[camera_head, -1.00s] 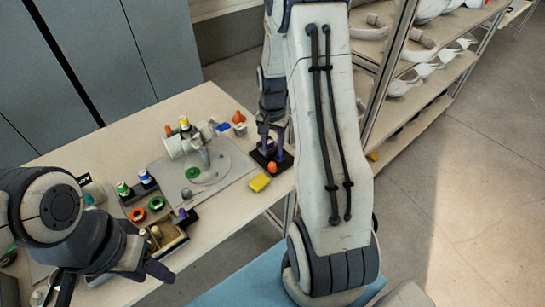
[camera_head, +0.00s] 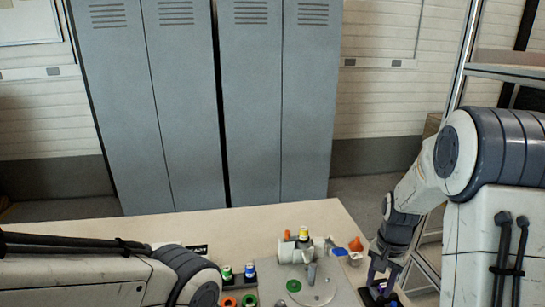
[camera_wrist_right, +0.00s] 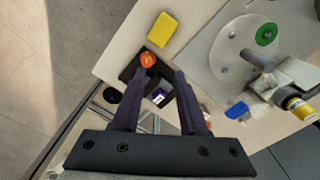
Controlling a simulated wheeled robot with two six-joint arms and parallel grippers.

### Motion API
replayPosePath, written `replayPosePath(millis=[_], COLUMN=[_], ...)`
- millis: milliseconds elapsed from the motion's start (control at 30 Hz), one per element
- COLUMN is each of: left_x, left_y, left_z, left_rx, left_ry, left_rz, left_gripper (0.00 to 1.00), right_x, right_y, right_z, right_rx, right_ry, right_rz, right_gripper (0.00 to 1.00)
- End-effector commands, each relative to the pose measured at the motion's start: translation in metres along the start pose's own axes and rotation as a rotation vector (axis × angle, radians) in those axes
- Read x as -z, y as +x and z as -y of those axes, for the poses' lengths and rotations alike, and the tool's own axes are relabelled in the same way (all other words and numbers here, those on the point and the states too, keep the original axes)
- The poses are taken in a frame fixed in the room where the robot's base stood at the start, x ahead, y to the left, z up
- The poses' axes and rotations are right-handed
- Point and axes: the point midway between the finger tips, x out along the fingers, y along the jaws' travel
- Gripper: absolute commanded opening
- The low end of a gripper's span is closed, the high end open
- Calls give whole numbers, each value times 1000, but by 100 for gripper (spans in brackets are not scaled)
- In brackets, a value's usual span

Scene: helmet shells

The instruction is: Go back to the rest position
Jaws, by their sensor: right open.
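My right gripper (camera_head: 381,281) is at the right end of the table, low over a black holder. In the right wrist view its two dark fingers (camera_wrist_right: 161,76) are spread apart. An orange knob (camera_wrist_right: 148,60) shows by one fingertip, on the black holder (camera_wrist_right: 128,74). A small white and purple piece (camera_wrist_right: 158,97) shows between the fingers; I cannot tell whether anything touches it. My left arm comes in from the left in the head view, but its gripper is out of the picture.
A yellow block (camera_wrist_right: 162,29) lies near the holder. Grey lockers (camera_head: 180,110) stand behind; a shelf rack (camera_head: 490,72) stands at right.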

Motion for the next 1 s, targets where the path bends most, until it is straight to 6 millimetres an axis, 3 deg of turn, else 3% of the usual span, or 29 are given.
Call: replayPosePath(millis=[100, 233, 400, 500, 600, 700, 1000], left_x=[0, 0, 0, 0, 0, 0, 0], left_y=[0, 0, 0, 0, 0, 0, 0], left_z=[0, 0, 0, 0, 0, 0, 0], left_rx=[0, 0, 0, 0, 0, 0, 0], left_ry=[0, 0, 0, 0, 0, 0, 0], left_rz=[0, 0, 0, 0, 0, 0, 0], left_gripper=[50, 50, 50, 50, 50, 50, 50], right_x=[-63, -150, -252, -294, -320, -333, -337], right_y=[-30, -58, -81, -88, -90, -91, -91], right_z=[41, 64, 53, 35, 18, 7, 3], right_rx=[18, 37, 63, 78, 88, 93, 94], right_ry=[-261, -601, -1029, -1235, -1383, -1468, -1500], right_rz=[-7, -6, 1, 8, 12, 17, 19], right_gripper=[43, 43, 43, 43, 43, 43, 43])
